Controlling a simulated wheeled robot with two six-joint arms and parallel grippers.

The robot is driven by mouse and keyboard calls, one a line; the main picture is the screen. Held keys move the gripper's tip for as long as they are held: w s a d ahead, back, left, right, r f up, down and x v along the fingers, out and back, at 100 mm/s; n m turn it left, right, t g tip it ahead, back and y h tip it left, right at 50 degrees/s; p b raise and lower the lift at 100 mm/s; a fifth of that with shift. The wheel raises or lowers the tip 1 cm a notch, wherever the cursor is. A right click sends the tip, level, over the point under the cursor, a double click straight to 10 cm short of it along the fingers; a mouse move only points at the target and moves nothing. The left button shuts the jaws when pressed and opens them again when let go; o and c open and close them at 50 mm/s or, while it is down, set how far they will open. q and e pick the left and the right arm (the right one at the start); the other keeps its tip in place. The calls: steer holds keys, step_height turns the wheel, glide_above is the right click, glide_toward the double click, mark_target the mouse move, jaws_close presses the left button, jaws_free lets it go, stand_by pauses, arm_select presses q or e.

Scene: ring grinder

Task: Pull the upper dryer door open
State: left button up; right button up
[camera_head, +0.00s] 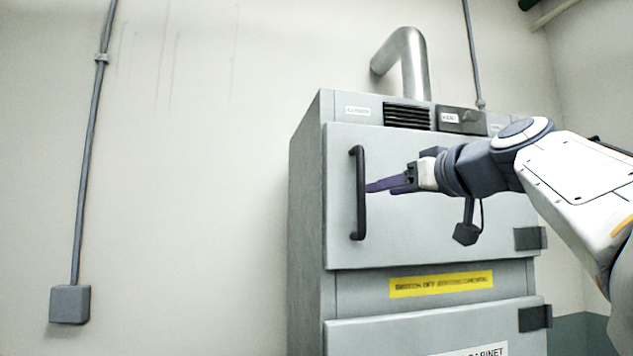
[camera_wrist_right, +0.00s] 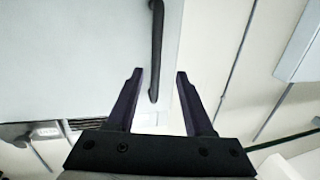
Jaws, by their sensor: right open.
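The upper dryer door (camera_head: 440,215) is a grey panel on the cabinet and looks closed. Its dark vertical bar handle (camera_head: 359,195) is near the door's left edge. My right gripper (camera_head: 370,187) reaches in from the right, its purple fingers pointing at the middle of the handle. In the right wrist view, the fingers of my right gripper (camera_wrist_right: 158,75) are apart, and the handle (camera_wrist_right: 156,45) runs down between their tips in the picture. I cannot tell whether the bar is actually between the fingers in depth or touched. My left gripper is not in view.
A lower door (camera_head: 400,338) sits below a yellow label strip (camera_head: 441,284). Dark hinges (camera_head: 530,238) are on the cabinet's right side. A vent grille (camera_head: 407,115) and a silver duct (camera_head: 412,65) are at the top. Left of the cabinet is bare wall with a conduit box (camera_head: 70,304).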

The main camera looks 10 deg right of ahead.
mark_target(363, 185)
steer(key=shift+t, duration=0.3)
steer(key=p+x, duration=0.2)
steer(key=x, duration=0.1)
steer(key=r+p+x, duration=0.1)
steer(key=x, duration=0.1)
steer(key=p+x, duration=0.2)
steer(key=x, duration=0.1)
steer(key=shift+w+d+r+p, duration=0.2)
steer(key=shift+w+r+p, duration=0.1)
steer(key=shift+w+r, duration=0.05)
steer(key=shift+w+a+f, duration=0.1)
steer(key=shift+w+f, duration=0.05)
steer(key=shift+w, duration=0.4)
jaws_close()
stand_by(0.3)
